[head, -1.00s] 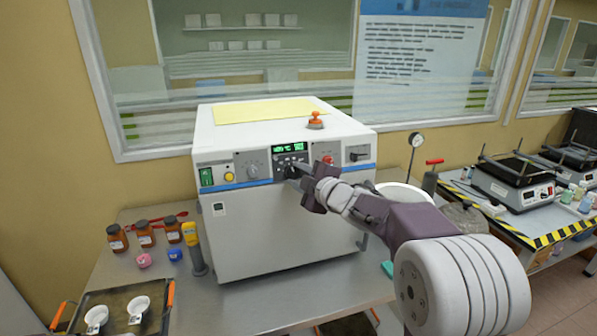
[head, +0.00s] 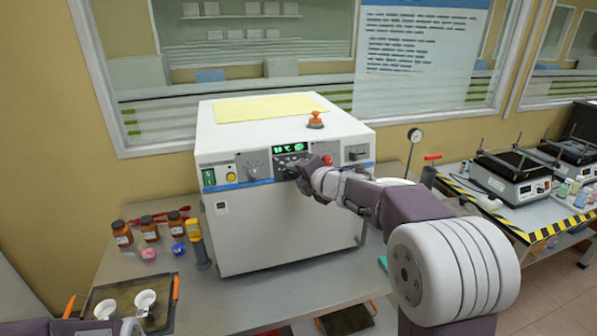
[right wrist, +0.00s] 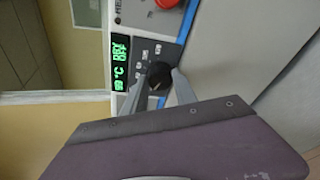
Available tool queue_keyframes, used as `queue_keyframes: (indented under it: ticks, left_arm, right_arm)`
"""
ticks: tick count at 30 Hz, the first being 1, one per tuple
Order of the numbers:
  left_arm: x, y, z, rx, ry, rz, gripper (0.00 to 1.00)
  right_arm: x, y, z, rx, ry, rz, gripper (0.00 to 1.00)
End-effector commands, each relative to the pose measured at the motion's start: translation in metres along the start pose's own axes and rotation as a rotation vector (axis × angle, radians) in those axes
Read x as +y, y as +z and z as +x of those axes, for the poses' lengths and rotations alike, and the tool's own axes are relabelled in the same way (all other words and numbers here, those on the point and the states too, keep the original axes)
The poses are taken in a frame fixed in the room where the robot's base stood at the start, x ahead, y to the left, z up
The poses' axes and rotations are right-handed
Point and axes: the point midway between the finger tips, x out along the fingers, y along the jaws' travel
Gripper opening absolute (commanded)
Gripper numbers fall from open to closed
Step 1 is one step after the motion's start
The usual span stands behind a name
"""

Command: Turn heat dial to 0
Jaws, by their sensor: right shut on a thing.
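The heat dial is a small dark round knob on the dark panel of the white oven (head: 280,235); it shows best in the right wrist view (right wrist: 158,75). My right gripper (head: 293,171) is at the panel, its two grey fingers shut on either side of the dial. In the right wrist view a pale mark shows on the dial face. The green display (head: 290,148) above the dial is lit and shows a °C reading; its digits look like 50 or so but are blurred. A purple part of my left arm shows at the bottom left edge, its fingers not clear.
A red knob (head: 327,160) is right of the dial, a grey dial (head: 251,171) left of it. Brown bottles (head: 150,229) and a tray (head: 166,290) with white cups are on the left of the table.

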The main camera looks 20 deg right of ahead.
Motion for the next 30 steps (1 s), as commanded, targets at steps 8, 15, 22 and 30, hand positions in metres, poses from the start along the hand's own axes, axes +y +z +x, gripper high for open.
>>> queue_keyframes:
  ticks: [8, 15, 22, 30]
  left_arm:
    - [0.0001, -0.0004, -0.0042, 0.000, 0.000, 0.000, 0.36]
    - [0.0001, -0.0005, -0.0049, 0.000, 0.000, 0.000, 0.36]
    - [0.0001, -0.0005, -0.0049, 0.000, 0.000, 0.000, 0.36]
    - [0.0001, -0.0005, -0.0049, 0.000, 0.000, 0.000, 0.36]
  right_arm:
    - [-0.0003, -0.0013, 0.0004, -0.003, -0.027, -0.111, 0.00]
    - [-0.0007, -0.0018, 0.0006, -0.004, -0.035, -0.148, 0.00]
    - [-0.0012, -0.0020, 0.0007, -0.004, -0.036, -0.152, 0.00]
    - [-0.0013, -0.0019, 0.0007, -0.004, -0.036, -0.150, 0.56]
